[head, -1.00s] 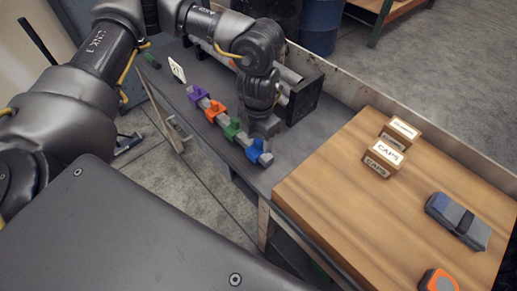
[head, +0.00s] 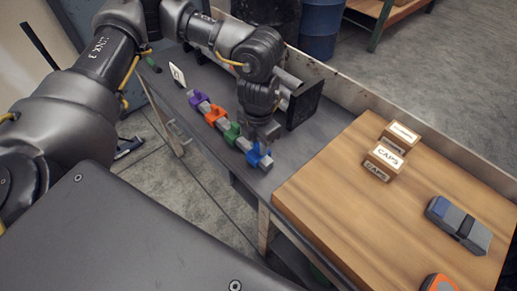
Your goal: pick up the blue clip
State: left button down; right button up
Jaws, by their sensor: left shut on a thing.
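The blue clip (head: 257,157) sits at the near right end of a grey rail on the dark bench. My left gripper (head: 262,142) reaches down from above and is shut on the blue clip, partly covering its top. The clip still appears to be at the rail's end; I cannot tell whether it has lifted clear. Green (head: 231,133), orange (head: 214,115) and purple (head: 196,98) clips sit in a row farther along the rail. My right gripper is not in view.
A dark flanged pipe piece (head: 304,102) stands behind the gripper. A wooden table (head: 345,200) to the right holds boxes labelled CAPS (head: 383,161), a grey-blue case (head: 459,224) and an orange device (head: 440,283). A small white card (head: 177,74) stands at the bench's far left.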

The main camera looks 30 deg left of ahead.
pick_arm(q)
jog(key=shift+r, duration=0.1)
